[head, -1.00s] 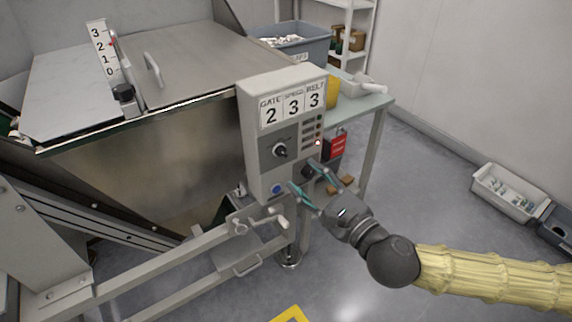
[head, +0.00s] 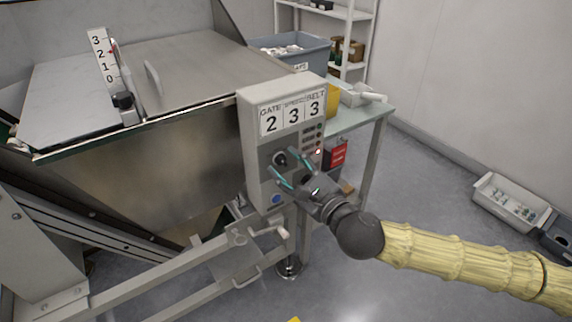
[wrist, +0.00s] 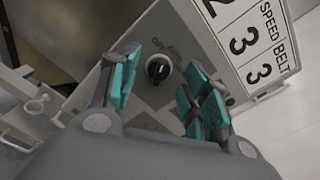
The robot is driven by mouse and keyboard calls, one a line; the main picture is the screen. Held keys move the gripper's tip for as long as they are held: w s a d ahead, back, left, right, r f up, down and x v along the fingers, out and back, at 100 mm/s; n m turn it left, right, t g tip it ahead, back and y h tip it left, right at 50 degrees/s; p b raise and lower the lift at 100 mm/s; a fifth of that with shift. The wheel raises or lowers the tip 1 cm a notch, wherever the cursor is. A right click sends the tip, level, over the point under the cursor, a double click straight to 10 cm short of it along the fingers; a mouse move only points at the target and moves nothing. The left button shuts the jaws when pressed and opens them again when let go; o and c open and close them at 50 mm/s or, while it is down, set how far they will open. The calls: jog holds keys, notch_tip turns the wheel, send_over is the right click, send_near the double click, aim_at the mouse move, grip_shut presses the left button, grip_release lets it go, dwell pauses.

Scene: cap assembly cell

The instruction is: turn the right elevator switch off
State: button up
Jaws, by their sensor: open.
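A grey control box (head: 252,120) stands in the middle of the head view. A black rotary switch (head: 279,158) sits on its front face, and it also shows in the wrist view (wrist: 158,70), with small lettering above it that I cannot read surely. My gripper (head: 281,162) is open in front of this switch, one teal finger above right and one below left. In the wrist view my gripper (wrist: 160,63) has the switch between its spread fingers, apparently untouched. The lower right of the face, where a second dark knob showed earlier, is hidden by my gripper.
A blue button (head: 276,199) is low on the box, and a red light (head: 318,152) is on its right side. A hopper (head: 170,150) stands left, a crank handle (head: 268,232) below. A table (head: 350,118) stands behind right.

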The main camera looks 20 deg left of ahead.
jog(key=shift+x, duration=0.85)
jog(key=c, duration=1)
jog(key=shift+n, duration=1.4)
jog(key=o, duration=1)
